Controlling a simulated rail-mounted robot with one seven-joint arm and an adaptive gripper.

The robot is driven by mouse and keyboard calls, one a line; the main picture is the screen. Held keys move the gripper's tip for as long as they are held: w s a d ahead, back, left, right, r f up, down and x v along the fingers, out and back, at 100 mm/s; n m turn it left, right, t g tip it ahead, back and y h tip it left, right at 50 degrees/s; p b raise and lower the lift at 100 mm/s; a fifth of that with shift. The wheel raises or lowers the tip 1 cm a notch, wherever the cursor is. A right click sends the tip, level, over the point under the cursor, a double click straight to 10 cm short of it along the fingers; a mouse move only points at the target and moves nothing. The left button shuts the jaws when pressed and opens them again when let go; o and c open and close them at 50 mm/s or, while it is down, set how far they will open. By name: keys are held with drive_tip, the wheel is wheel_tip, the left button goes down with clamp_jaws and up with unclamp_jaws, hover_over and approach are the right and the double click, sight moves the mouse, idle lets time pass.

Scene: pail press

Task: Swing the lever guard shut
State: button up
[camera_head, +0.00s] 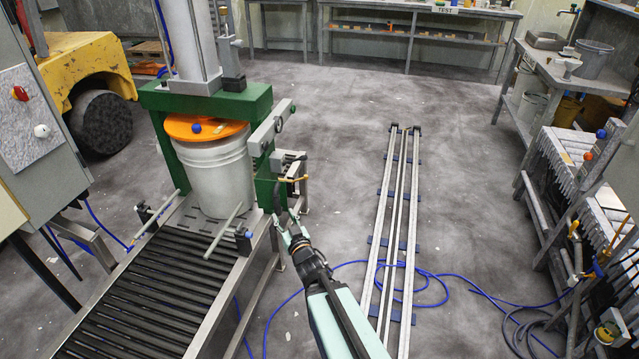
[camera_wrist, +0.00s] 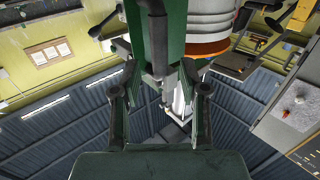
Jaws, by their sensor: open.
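The green press frame (camera_head: 264,178) stands at the left over a white pail (camera_head: 215,178) with an orange lid (camera_head: 190,128). A grey slotted bar (camera_head: 268,131) with dark knobs sticks out at the frame's right side; it looks like the lever guard, standing out at an angle. My gripper (camera_head: 285,215) is beside the frame's right post, below the bar. In the wrist view my gripper (camera_wrist: 160,88) has its fingers apart, with a grey rod (camera_wrist: 158,45) and the green post between or behind them. Contact cannot be told.
A roller conveyor (camera_head: 150,295) runs from the press toward the front left. Rails (camera_head: 392,220) lie on the floor to the right, with blue hose (camera_head: 445,285) around them. A bench (camera_head: 575,75) and a rack stand at the right. The middle floor is mostly clear.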

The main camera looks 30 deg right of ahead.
sight(278, 206)
drive_tip(key=shift+w+d+f+b, duration=0.15)
drive_tip(key=shift+w+b, duration=0.2)
drive_tip(key=shift+b, duration=0.8)
drive_tip(key=shift+w+a+f+b, duration=0.15)
drive_tip(key=shift+w+b, duration=0.2)
drive_tip(key=shift+b, duration=0.75)
drive_tip(key=w, duration=0.3)
drive_tip(key=w+d, duration=0.1)
drive_tip(key=w, duration=0.1)
drive_tip(key=shift+w+r+p, duration=0.3)
drive_tip(key=shift+w, duration=0.05)
drive_tip(key=shift+c, duration=0.4)
drive_tip(key=shift+s, duration=0.2)
clamp_jaws()
